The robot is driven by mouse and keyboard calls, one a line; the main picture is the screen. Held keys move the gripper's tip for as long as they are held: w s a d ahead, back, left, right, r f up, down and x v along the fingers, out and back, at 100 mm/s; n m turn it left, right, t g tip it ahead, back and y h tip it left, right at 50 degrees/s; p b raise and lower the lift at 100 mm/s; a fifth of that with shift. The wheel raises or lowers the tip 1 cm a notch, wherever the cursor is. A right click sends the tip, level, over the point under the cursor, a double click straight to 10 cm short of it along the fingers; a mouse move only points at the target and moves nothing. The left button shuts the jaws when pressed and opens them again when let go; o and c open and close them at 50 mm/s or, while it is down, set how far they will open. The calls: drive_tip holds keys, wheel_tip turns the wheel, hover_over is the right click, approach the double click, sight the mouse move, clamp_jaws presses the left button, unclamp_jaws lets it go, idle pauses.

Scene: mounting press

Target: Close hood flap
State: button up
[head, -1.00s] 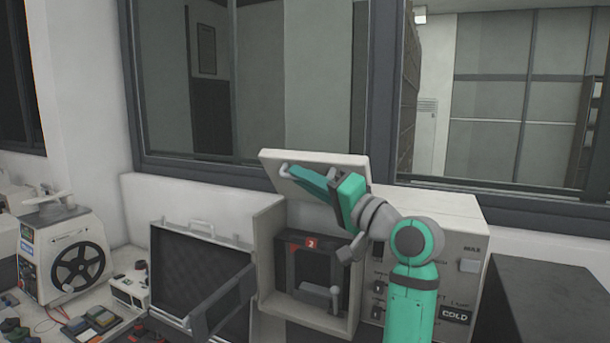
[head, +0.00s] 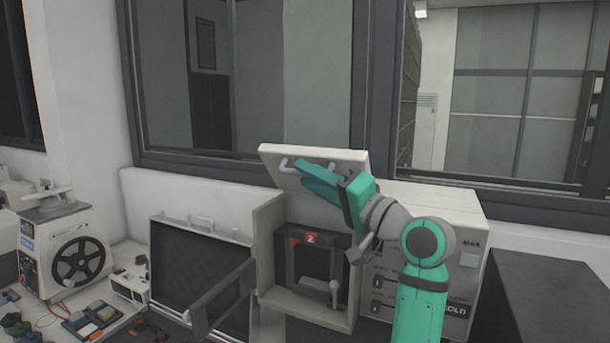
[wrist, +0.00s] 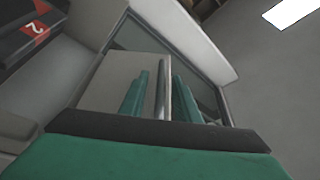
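The hood flap (head: 350,158) is a pale panel standing raised above the open press compartment (head: 263,235). A grey bar handle (head: 287,163) is on its face. My gripper (head: 307,175) is in front of the flap, at the handle. In the wrist view, the flap (wrist: 115,85) is behind my gripper (wrist: 160,95), and the handle bar (wrist: 162,88) runs between its two green fingers. Gaps show beside the bar, so the fingers look open around it, not clamped. The handle's middle is partly hidden by the fingers in the head view.
Inside the compartment is a dark frame with a red "2" label (head: 310,238) and a small lever (head: 335,292). An open black case (head: 190,262) stands to the left. A dark box (head: 550,290) is to the right. Windows are behind.

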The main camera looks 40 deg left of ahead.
drive_tip(key=r+v, duration=0.2)
drive_tip(key=v, duration=0.9)
drive_tip(key=shift+d+r, duration=0.15)
drive_tip(key=shift+d, duration=0.2)
